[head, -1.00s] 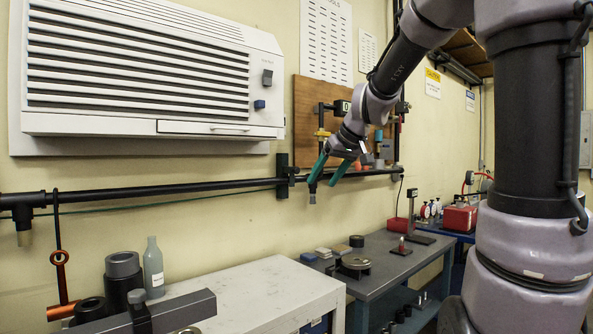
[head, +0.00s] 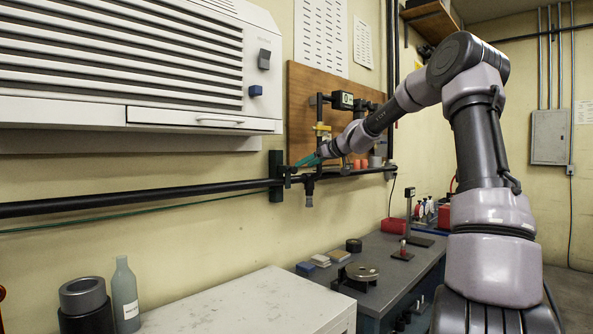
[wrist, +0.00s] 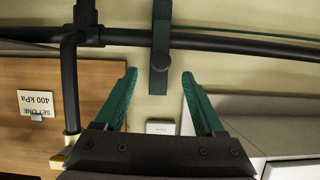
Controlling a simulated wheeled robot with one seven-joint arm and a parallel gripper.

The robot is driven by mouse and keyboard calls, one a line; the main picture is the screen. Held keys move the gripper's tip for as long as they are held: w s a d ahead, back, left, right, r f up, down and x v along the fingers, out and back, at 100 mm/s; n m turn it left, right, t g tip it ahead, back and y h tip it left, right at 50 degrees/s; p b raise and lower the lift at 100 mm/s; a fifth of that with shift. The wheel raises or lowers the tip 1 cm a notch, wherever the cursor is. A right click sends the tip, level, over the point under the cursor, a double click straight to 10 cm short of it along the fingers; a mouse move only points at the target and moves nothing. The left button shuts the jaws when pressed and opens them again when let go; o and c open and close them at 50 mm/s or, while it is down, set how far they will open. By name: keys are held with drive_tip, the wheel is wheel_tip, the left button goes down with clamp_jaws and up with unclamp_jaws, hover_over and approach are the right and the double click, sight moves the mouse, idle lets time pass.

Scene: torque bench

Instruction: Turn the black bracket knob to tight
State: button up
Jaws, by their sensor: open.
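A black wall bracket (head: 276,177) carries the dark horizontal pipe in the head view. A small dark knob shape shows on its front (head: 288,172). My gripper (head: 306,161) has teal fingers that point left toward the bracket in the head view. In the wrist view my gripper (wrist: 159,75) is open and empty, its fingertips on either side of the knob's line. I cannot tell the remaining distance, nor the knob's turn.
A brown board (head: 300,95) with black piping and a gauge (head: 342,100) is behind my arm. A white louvred unit (head: 200,115) hangs left of the bracket. A white-topped cabinet (head: 240,310) and a grey bench (head: 400,262) stand below.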

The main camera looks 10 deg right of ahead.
sight(295, 169)
drive_tip(key=x, duration=0.6)
clamp_jaws()
